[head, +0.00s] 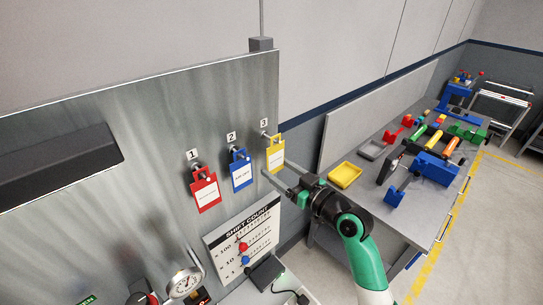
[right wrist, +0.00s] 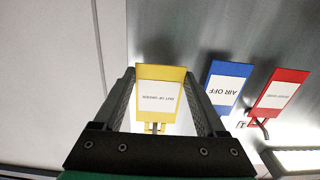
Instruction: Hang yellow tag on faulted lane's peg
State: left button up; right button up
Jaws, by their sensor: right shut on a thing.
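The yellow tag (head: 276,156) is at the peg numbered 3 (head: 265,134), at the right end of the metal panel. In the right wrist view the yellow tag (right wrist: 158,92) appears upside down between the two fingers, with its hook end at a peg. My right gripper (head: 279,174) reaches in from the lower right and is shut on the yellow tag. A red tag (head: 205,190) hangs on peg 1 and a blue tag (head: 241,170) on peg 2. I cannot tell which lane is faulted. My left gripper is out of view.
A shift count board (head: 243,240) with red and blue pieces is below the tags. A gauge (head: 185,281) is at the bottom left. A grey workbench (head: 425,208) with a yellow tray (head: 345,175) and several coloured tools stands at the right.

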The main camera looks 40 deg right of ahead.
jog(key=shift+s+r, duration=0.1)
jog(key=shift+s+r+p, duration=0.4)
jog(key=shift+s+p, duration=0.35)
jog(key=shift+s, duration=0.1)
jog(key=shift+s, duration=0.15)
jog(key=shift+s+d+p, duration=0.1)
jog(key=shift+s+p, duration=0.45)
jog(key=shift+s, duration=1.6)
jog(key=shift+w, duration=0.1)
jog(key=shift+w+b, duration=0.45)
jog(key=shift+w, duration=1.35)
